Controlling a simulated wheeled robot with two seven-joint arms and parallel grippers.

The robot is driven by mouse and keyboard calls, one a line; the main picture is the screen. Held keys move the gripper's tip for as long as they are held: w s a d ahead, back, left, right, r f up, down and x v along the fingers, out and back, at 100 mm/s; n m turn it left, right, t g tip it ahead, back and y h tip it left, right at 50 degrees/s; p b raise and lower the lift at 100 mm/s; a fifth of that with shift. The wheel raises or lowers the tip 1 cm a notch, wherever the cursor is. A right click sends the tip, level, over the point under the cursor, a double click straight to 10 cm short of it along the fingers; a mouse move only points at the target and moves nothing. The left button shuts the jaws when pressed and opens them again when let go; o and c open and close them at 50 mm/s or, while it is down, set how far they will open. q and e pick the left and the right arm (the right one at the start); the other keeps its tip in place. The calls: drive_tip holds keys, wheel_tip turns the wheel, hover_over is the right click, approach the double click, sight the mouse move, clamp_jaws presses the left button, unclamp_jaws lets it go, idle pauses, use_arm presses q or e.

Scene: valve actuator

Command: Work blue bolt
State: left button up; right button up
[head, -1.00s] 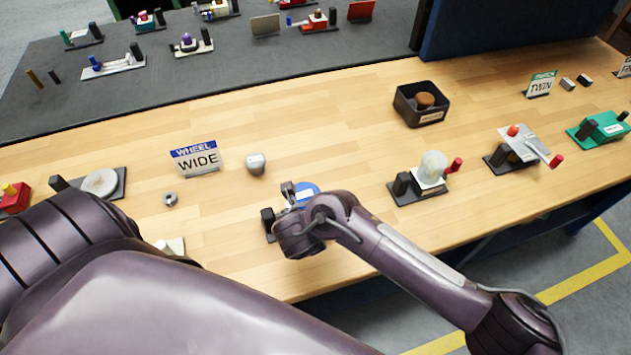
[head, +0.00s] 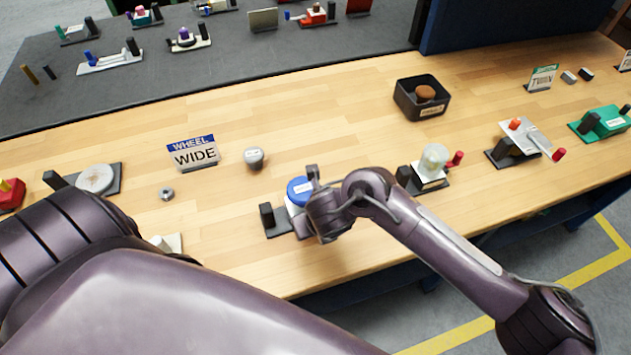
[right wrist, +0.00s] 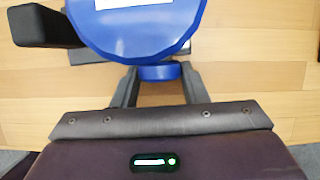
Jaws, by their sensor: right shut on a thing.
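A device with a round blue part (head: 299,187) that carries a white label stands on a dark base plate (head: 278,229) near the front of the bench. The blue part fills the top of the right wrist view (right wrist: 140,30). Below it there is a smaller blue round piece (right wrist: 160,72), which looks like the blue bolt. My right gripper (right wrist: 160,78) is shut on this smaller piece, with one finger on each side. In the head view my right gripper (head: 312,178) is at the right side of the device and hides part of it. My left gripper is not in view.
A black post (head: 267,215) stands on the base plate, left of the blue part. A device with a pale knob (head: 433,160) is close to my right forearm.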

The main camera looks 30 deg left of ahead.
drive_tip(key=shift+w+d+f+m+g+y+b, duration=0.15)
drive_tip(key=shift+f+m+g+y+b, duration=0.15)
drive_tip(key=shift+g+y+b, duration=0.75)
drive_tip(key=shift+r+g+b, duration=0.2)
drive_tip(key=shift+g+b, duration=0.05)
drive_tip(key=shift+b, duration=0.4)
drive_tip(key=o, duration=0.7)
drive_tip(key=shift+r, duration=0.1)
drive_tip(key=b+v, duration=0.1)
drive_tip(key=v, duration=0.6)
drive_tip(key=shift+d+r, duration=0.2)
drive_tip(key=shift+r, duration=0.1)
